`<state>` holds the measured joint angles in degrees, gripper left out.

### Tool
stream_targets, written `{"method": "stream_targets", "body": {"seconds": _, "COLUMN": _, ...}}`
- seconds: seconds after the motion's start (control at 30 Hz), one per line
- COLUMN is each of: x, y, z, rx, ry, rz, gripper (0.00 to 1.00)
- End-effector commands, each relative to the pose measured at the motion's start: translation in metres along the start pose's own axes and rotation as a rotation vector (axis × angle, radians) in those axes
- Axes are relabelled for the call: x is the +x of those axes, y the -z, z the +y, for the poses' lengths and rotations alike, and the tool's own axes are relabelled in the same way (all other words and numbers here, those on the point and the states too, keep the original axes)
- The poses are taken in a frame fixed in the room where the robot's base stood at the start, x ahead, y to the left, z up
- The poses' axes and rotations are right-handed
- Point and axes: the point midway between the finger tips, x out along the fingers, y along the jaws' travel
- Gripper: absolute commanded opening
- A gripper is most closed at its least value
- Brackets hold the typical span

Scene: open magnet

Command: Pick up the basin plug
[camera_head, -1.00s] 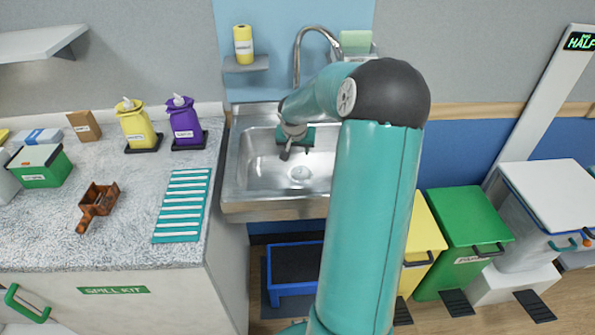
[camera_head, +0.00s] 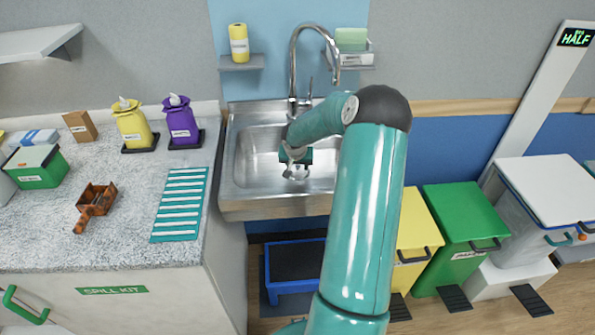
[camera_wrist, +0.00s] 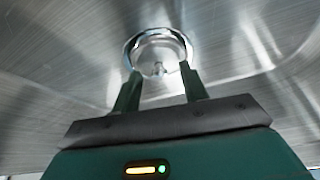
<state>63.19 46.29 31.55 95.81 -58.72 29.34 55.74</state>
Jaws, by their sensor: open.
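The basin plug (camera_wrist: 160,65) is a round metallic piece with a small central knob, seated in a bright ring at the bottom of the steel sink (camera_head: 245,165). In the wrist view it lies just beyond my fingertips. My gripper (camera_wrist: 160,78) is open and empty, its two dark green fingers pointing at the plug, one toward each side of it. In the head view my gripper (camera_head: 296,174) is low inside the basin and largely covers the plug. I cannot tell whether the fingertips touch it.
The curved tap (camera_head: 293,60) rises behind the sink. The counter (camera_head: 130,215) on the left holds purple (camera_head: 180,122) and yellow (camera_head: 132,127) dispensers and a striped teal mat (camera_head: 181,205). A yellow bin (camera_head: 420,235) and a green bin (camera_head: 465,225) stand at right.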

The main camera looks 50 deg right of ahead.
Motion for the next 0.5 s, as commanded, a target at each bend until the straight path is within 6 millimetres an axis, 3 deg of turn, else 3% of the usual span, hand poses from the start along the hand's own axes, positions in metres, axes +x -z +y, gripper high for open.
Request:
{"method": "stream_targets", "body": {"seconds": 0.13, "x": -0.0005, "y": 0.0, "z": -0.0002, "rx": 0.0, "ry": 0.0, "rz": 0.0, "gripper": 0.42}}
{"method": "stream_targets", "body": {"seconds": 0.33, "x": -0.0006, "y": -0.0001, "z": -0.0002, "rx": -0.001, "ry": 0.0, "rz": 0.0, "gripper": 0.02}}
{"method": "stream_targets", "body": {"seconds": 0.5, "x": -0.0007, "y": -0.0001, "z": -0.0002, "rx": -0.001, "ry": 0.0, "rz": 0.0, "gripper": 0.0}}
